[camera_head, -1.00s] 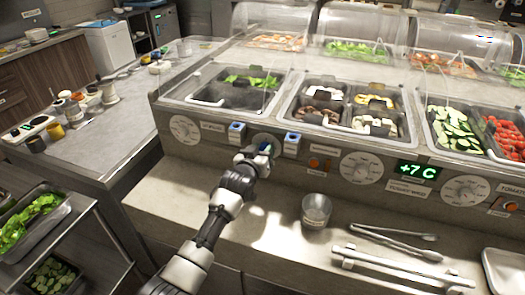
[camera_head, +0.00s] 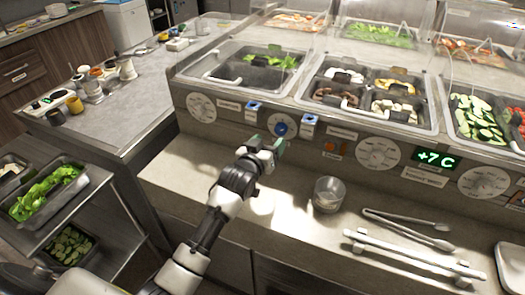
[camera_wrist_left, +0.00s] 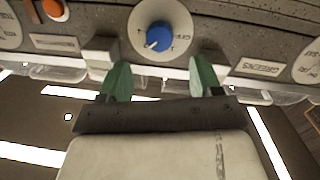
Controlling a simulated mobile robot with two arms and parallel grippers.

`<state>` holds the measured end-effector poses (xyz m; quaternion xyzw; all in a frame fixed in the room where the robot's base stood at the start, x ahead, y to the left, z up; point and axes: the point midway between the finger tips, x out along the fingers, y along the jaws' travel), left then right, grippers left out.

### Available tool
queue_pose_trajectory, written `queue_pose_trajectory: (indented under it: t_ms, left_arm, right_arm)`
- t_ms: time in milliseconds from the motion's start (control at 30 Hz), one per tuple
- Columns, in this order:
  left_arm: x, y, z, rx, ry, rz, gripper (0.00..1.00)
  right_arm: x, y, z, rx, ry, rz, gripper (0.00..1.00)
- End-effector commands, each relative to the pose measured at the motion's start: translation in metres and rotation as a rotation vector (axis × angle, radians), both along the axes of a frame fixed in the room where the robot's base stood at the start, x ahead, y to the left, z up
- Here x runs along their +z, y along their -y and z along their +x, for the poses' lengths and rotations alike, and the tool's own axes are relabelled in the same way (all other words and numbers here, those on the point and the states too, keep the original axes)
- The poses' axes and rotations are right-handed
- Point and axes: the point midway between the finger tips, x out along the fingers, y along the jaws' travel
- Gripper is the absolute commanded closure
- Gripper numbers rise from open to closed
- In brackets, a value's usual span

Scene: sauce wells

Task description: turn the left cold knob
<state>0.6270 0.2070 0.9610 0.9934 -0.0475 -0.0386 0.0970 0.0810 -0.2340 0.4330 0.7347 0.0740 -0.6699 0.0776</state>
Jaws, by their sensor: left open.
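A blue knob (camera_head: 281,129) on a pale round dial sits on the front panel of the counter, between two blocks with blue faces. It also shows in the left wrist view (camera_wrist_left: 157,37), with a white pointer mark toward its lower left. My left gripper (camera_head: 265,147) is just in front of and below the knob, apart from it. In the left wrist view its two green fingertips (camera_wrist_left: 160,74) are spread and empty, with the knob beyond the gap. My right gripper is not in view.
The left block (camera_head: 254,107) and right block (camera_head: 309,122) flank the knob closely. White dials (camera_head: 378,154) and a green +7 C display (camera_head: 436,159) are farther right. A clear cup (camera_head: 328,194) and tongs (camera_head: 408,228) stand on the lower ledge.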

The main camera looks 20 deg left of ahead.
Motion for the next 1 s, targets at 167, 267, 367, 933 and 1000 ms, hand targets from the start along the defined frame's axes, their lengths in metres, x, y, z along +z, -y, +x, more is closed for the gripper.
queue_pose_trajectory:
  t_ms: [167,267,367,933,1000]
  left_arm:
    - [0.001,-0.003,-0.028,0.0,0.0,0.001,0.35]
    - [0.002,-0.004,-0.036,0.001,0.0,0.001,0.35]
    - [0.002,-0.005,-0.039,0.001,-0.001,0.001,0.35]
    - [-0.015,-0.002,-0.058,-0.003,-0.079,0.026,0.35]
    - [-0.035,0.0,-0.083,-0.009,-0.183,0.06,0.35]
  right_arm:
    - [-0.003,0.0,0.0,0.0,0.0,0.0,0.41]
    - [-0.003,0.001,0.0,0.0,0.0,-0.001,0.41]
    - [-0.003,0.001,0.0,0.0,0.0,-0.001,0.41]
    - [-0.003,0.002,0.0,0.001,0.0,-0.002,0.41]
    - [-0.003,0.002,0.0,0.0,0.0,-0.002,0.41]
